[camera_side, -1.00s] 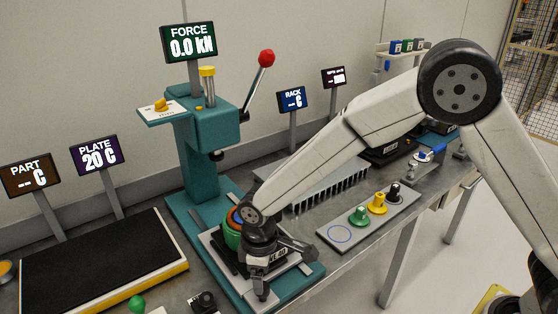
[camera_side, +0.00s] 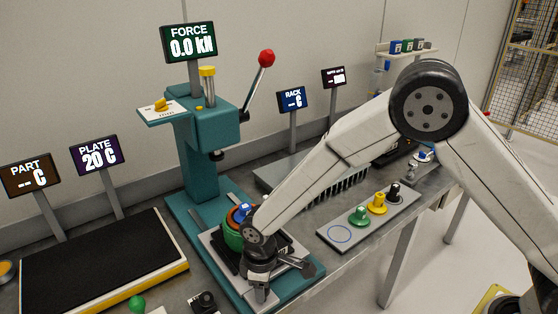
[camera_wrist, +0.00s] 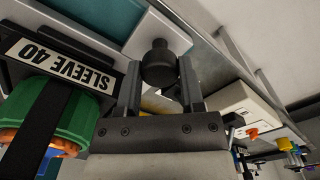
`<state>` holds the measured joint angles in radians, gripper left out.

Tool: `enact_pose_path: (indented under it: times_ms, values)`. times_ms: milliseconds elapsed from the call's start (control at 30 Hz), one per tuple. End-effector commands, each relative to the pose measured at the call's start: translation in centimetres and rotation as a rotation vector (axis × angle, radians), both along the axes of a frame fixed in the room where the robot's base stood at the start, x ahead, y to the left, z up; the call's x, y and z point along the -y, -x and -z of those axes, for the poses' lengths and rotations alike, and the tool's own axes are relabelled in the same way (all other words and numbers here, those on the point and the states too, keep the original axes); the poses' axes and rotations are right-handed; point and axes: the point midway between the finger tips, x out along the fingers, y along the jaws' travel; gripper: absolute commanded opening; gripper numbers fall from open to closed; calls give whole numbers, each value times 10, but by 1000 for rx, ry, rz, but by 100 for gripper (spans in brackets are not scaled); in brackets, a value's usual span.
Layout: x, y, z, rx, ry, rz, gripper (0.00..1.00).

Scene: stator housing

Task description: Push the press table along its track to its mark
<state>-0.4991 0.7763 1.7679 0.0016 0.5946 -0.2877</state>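The press table is a grey plate (camera_side: 213,240) on the teal press base, at the press's front. It carries a green ring-shaped housing (camera_side: 231,236) with an orange inside and a blue piece on top. In the wrist view the green housing (camera_wrist: 75,120) shows at left beside a "SLEEVE 40" label. My gripper (camera_side: 262,292) is low at the table's front edge. In the wrist view a black knob (camera_wrist: 159,62) on a grey block stands between the fingers of my gripper (camera_wrist: 160,82), which look closed against its sides. The track and mark are largely hidden.
The teal press column (camera_side: 196,170) with its red-knobbed lever (camera_side: 266,57) rises behind the table. A black plate with yellow edging (camera_side: 105,262) lies left. A tray with green, yellow and black knobs (camera_side: 372,215) and a finned rack (camera_side: 335,190) stand right.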

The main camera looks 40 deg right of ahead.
Motion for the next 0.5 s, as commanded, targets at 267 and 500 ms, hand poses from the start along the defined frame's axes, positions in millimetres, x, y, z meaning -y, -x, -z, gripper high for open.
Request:
enact_pose_path:
  times_ms: [267, 500]
  values:
    - [0, 0, 0, 0, 0, 0, 0]
    - [0, 10, 0, -2, 2, -1, 0]
